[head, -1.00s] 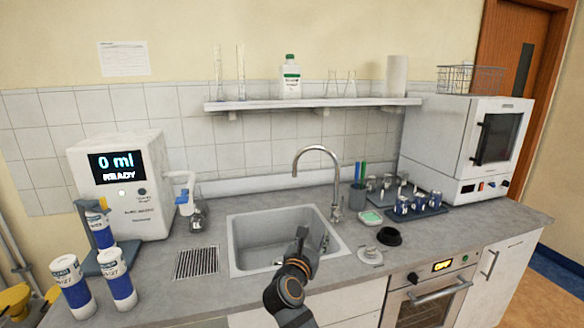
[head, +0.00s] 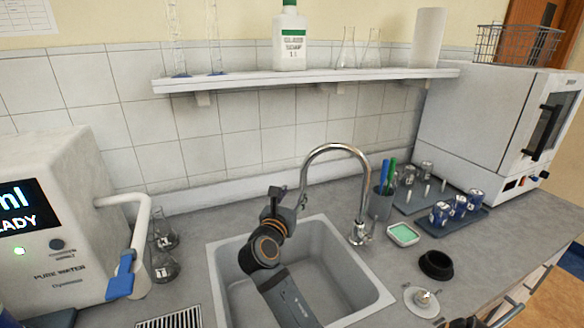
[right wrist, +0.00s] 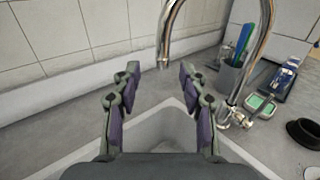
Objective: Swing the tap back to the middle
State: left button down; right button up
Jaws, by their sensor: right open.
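The chrome tap (head: 365,195) stands at the back right of the sink (head: 376,292). Its gooseneck spout arches to the left, with its tip over the back of the basin. My right gripper (head: 282,194) is over the back of the sink, just left of the spout's tip. In the right wrist view my right gripper (right wrist: 160,76) is open and empty, its fingers apart. The tap's spout (right wrist: 166,40) hangs down beyond and between the fingertips; I cannot tell whether they touch it. The tap's base shows right of the fingers. My left gripper is not in view.
A pen cup (head: 381,203), a green-topped dish (head: 403,235) and a black ring (head: 436,264) stand right of the tap. Glass flasks (head: 164,262) and a water dispenser (head: 75,215) stand left. A shelf (head: 310,79) with glassware hangs above.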

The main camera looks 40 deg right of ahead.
aim_at(302, 178)
jog(key=x, duration=0.3)
jog(key=p+x, duration=0.1)
jog(key=x, duration=0.2)
jog(key=p+x, duration=0.1)
jog(key=x, duration=0.2)
jog(key=shift+s+d+r, duration=0.2)
jog(key=shift+d+r, duration=0.05)
jog(key=shift+r, duration=0.1)
jog(key=shift+w+d, duration=0.15)
jog(key=shift+d, duration=0.2)
jog(key=shift+c, duration=0.5)
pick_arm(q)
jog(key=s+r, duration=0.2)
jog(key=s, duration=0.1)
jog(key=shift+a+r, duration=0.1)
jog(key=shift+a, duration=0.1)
pick_arm(e)
grip_shut()
